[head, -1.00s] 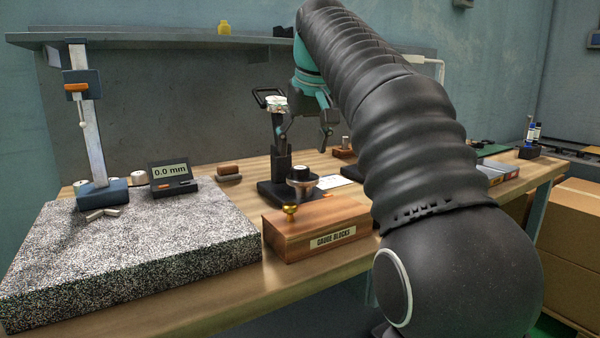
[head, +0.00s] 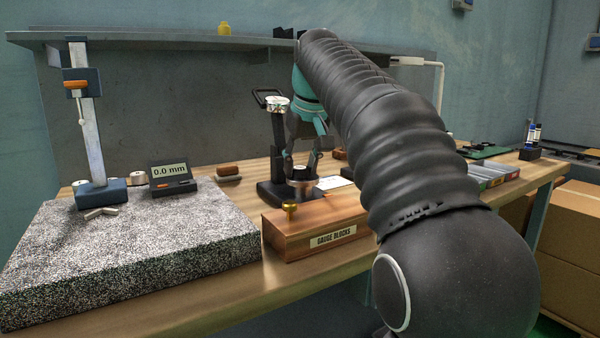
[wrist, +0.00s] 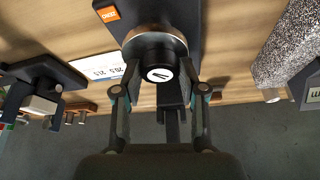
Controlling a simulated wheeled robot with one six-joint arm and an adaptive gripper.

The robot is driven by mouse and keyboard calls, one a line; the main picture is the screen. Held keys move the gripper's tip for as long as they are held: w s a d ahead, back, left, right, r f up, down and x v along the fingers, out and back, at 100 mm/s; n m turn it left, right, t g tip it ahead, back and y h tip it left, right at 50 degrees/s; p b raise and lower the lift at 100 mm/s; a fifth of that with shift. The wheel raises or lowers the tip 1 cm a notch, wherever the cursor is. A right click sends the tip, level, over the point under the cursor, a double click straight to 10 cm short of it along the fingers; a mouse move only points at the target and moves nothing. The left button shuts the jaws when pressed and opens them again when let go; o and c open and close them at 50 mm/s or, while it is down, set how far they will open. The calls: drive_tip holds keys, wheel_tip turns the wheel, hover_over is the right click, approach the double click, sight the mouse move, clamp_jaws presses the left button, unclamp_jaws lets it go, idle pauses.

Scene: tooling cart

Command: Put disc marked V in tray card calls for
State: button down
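A dark disc (wrist: 160,75) with a white centre and a black V-like mark sits on a round metal stage (wrist: 136,46) of a black stand (wrist: 168,12). In the head view, the stand (head: 277,140) is a black gauge with a column and handle. My gripper (wrist: 160,88) is over the disc, with a finger on each side of it. In the head view, my gripper (head: 302,168) reaches down to it from above. The fingers look apart; contact with the disc cannot be made out. A white card (wrist: 92,66) lies beside the stand, its print only partly readable.
A wooden gauge-block box (head: 315,238) with a brass knob stands in front of the stand. A granite plate (head: 130,255) lies left, with a 0.0 mm readout (head: 172,177). Coloured trays (head: 490,174) are at right, partly behind my arm.

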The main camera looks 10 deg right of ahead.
sight(300, 167)
drive_tip(key=shift+r, duration=0.15)
wheel_tip(300, 167, up, 8)
drive_tip(key=shift+w+r+p, duration=0.15)
drive_tip(key=shift+p, duration=0.45)
drive_tip(key=shift+r, duration=0.6)
drive_tip(key=shift+s+r, duration=0.1)
drive_tip(key=shift+s, duration=0.1)
